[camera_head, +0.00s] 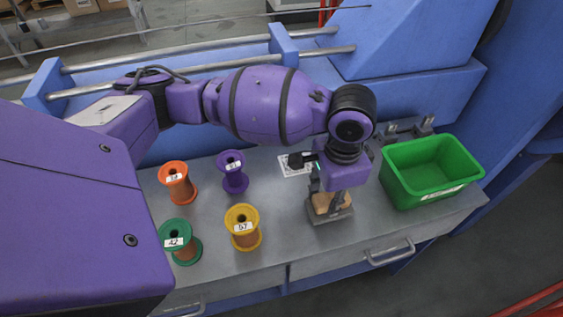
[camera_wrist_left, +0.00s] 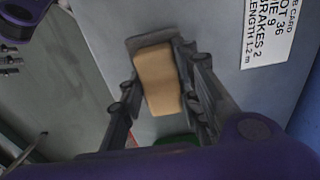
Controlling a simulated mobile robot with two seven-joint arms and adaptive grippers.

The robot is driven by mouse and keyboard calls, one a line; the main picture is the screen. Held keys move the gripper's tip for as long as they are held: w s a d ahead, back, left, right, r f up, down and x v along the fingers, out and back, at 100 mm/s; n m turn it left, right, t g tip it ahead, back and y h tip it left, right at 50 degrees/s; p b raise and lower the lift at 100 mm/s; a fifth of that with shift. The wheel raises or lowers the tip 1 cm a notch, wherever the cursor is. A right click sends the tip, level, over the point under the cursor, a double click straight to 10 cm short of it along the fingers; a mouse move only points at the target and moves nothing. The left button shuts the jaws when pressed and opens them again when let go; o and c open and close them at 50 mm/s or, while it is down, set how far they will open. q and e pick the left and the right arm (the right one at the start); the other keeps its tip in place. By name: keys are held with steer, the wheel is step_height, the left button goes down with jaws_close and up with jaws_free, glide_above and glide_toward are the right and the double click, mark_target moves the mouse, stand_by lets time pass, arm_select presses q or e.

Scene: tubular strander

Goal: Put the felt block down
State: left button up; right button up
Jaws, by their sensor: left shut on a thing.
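The felt block (camera_wrist_left: 158,80) is a tan block. In the left wrist view it sits between the two fingers of my left gripper (camera_wrist_left: 160,92), which is shut on it. In the head view my left gripper (camera_head: 328,200) points down over the right half of the bench, and the block (camera_head: 325,204) shows low between its fingers. A grey tray-like piece (camera_head: 332,216) lies just under the block. I cannot tell whether the block touches it. My right gripper is not in view.
Orange (camera_head: 177,183), purple (camera_head: 232,172), green (camera_head: 180,241) and yellow (camera_head: 243,227) spools stand on the bench left of the gripper. A green bin (camera_head: 428,170) stands to the right. A white card (camera_head: 295,165) lies behind the gripper. Bare bench (camera_head: 285,235) shows between the yellow spool and the gripper.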

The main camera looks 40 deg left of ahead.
mark_target(330, 197)
arm_select(q)
steer(key=shift+f, duration=0.35)
steer(key=o, duration=1)
step_height(330, 197, up, 12)
steer(key=p, duration=0.2)
steer(key=shift+r+p, duration=0.2)
steer(key=shift+p, duration=0.2)
steer(key=shift+s+f, duration=0.1)
steer(key=shift+f, duration=0.05)
